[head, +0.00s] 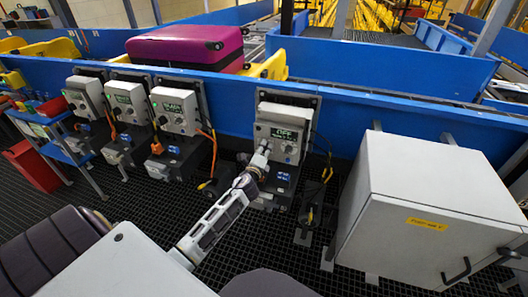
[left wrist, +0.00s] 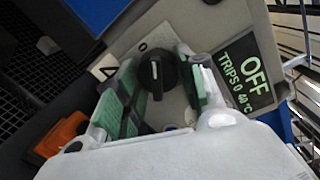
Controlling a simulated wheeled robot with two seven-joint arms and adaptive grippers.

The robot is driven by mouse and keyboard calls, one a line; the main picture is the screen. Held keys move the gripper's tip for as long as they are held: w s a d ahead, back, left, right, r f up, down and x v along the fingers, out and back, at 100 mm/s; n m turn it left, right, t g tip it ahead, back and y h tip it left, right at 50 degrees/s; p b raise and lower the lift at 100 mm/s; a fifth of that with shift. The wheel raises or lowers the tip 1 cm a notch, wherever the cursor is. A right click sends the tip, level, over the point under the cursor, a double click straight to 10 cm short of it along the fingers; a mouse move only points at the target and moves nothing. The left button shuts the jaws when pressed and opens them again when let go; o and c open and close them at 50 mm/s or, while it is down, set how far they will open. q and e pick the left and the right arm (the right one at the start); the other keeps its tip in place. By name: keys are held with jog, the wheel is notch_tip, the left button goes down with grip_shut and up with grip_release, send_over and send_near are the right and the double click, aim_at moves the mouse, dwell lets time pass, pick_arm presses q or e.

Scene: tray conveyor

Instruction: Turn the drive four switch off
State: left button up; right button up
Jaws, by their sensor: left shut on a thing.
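The drive four switch, a black rotary knob (left wrist: 157,74) with a white pointer line, sits on a light grey drive box (head: 285,132) on the blue conveyor side. A "0" mark shows beside the knob in the left wrist view. The box's green display (left wrist: 246,72) reads "OFF", "TRIPS 0" and "40 °C". My left gripper (head: 264,152) reaches the front of this box. In the left wrist view its green-padded fingers (left wrist: 160,90) stand on either side of the knob, shut on it. The knob is hidden by the gripper in the head view. My right gripper is not in view.
Three similar drive boxes (head: 126,98) stand to the left. A large grey cabinet (head: 425,210) with a yellow label stands close on the right. A magenta suitcase (head: 186,46) lies in a yellow tray on the conveyor behind. Cables hang under the boxes. Dark grating covers the floor.

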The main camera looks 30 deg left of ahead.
pick_arm(q)
jog(key=n, duration=0.2)
jog(key=shift+n, duration=0.4)
jog(key=n+p, duration=0.1)
jog(key=n, duration=0.1)
jog(key=shift+r+n+h, duration=0.1)
jog(key=shift+n+h, duration=0.2)
jog(key=shift+n, duration=0.5)
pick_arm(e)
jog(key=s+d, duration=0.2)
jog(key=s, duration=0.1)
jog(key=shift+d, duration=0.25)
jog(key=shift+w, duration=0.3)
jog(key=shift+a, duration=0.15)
